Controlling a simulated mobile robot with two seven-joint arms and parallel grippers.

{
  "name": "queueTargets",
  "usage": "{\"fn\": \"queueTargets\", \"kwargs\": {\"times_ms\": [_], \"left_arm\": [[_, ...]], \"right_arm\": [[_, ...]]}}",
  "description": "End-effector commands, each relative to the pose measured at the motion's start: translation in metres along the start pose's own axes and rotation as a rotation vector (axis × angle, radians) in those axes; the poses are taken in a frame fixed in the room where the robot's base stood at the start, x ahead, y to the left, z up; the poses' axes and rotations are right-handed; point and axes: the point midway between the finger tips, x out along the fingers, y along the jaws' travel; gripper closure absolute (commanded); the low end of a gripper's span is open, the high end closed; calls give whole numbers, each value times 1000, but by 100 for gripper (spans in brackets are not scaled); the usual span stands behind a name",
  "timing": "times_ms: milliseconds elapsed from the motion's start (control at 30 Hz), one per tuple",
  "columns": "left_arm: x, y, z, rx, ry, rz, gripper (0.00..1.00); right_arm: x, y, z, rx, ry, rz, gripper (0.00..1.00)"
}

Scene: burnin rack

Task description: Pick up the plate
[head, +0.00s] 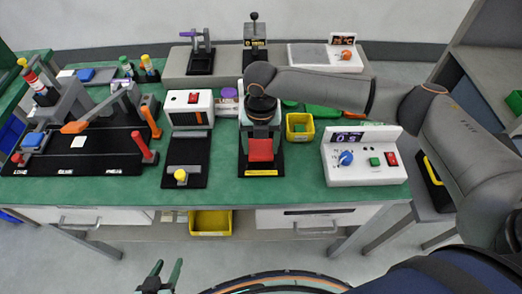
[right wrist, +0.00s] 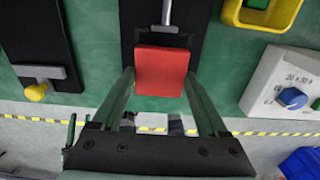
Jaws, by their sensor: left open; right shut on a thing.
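The plate looks to be the red square piece (head: 261,149) at the front middle of the bench, over a black base (head: 261,171). In the right wrist view the red plate (right wrist: 160,72) lies between the two fingers of my right gripper (right wrist: 160,84), which is shut on it by its sides. I cannot tell whether the plate still touches the base. In the head view my right arm hides part of the station behind it. My left gripper (head: 161,278) is open and empty, low in front of the bench.
A black fixture with a yellow knob (head: 181,176) stands left of the plate. A yellow bin (head: 299,127) and a white control box (head: 362,158) with a blue dial stand right. A black rack (head: 80,153) fills the left bench. Green bench top shows between them.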

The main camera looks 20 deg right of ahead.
Motion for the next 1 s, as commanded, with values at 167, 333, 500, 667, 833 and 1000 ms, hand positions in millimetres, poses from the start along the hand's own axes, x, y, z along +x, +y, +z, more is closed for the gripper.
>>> {"fn": "queueTargets", "kwargs": {"times_ms": [167,333,500,667,833,1000], "left_arm": [[-2,0,-2,0,0,0,50],[-2,0,-2,0,0,0,50],[-2,0,-2,0,0,0,50],[-2,0,-2,0,0,0,50],[-2,0,-2,0,1,0,50],[-2,0,-2,0,1,0,50]], "right_arm": [[-36,2,-32,-8,0,2,78],[-63,5,-69,-10,2,0,78],[-79,8,-104,-9,2,1,78],[-88,9,-125,-5,2,0,78],[-93,10,-136,-3,2,-2,78],[-94,10,-136,1,1,-1,78]]}}
